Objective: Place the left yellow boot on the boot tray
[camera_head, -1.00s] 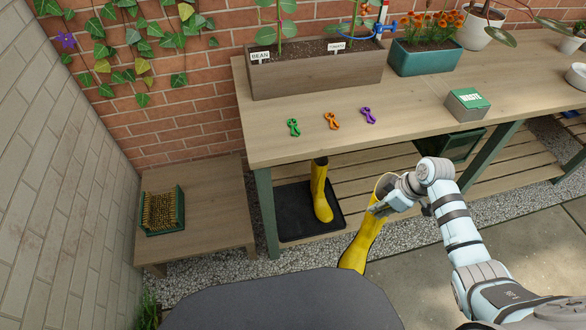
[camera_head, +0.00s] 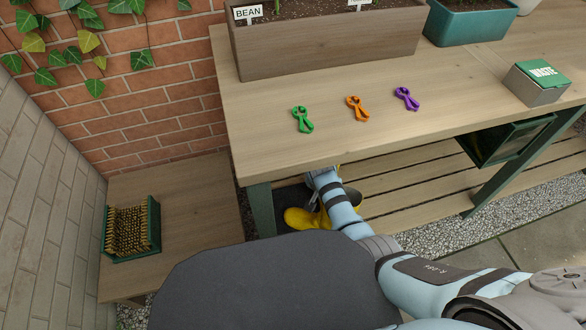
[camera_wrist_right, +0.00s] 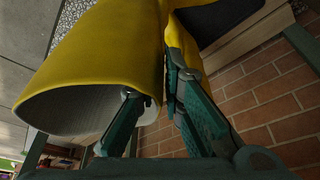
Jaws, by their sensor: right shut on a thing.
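My right gripper (camera_wrist_right: 152,88) is shut on the shaft wall of a yellow boot (camera_wrist_right: 100,62), one finger inside the open top and one outside. The boot lies tilted in the right wrist view. Another yellow boot part (camera_wrist_right: 182,45) shows just behind it. In the head view my right arm reaches under the table edge, hiding the gripper and most of the boots. A yellow boot foot (camera_head: 303,218) shows beside the forearm. A bit of the black boot tray (camera_head: 289,193) shows near the table leg; I cannot tell whether the held boot touches it. My left gripper is out of view.
The potting table (camera_head: 260,130) overhangs the arm, with its green leg (camera_head: 261,208) close at left. Green (camera_head: 302,119), orange (camera_head: 357,108) and purple (camera_head: 406,98) clips lie on top. A low bench with a brush (camera_head: 131,228) stands left. The slatted shelf (camera_head: 420,185) is clear.

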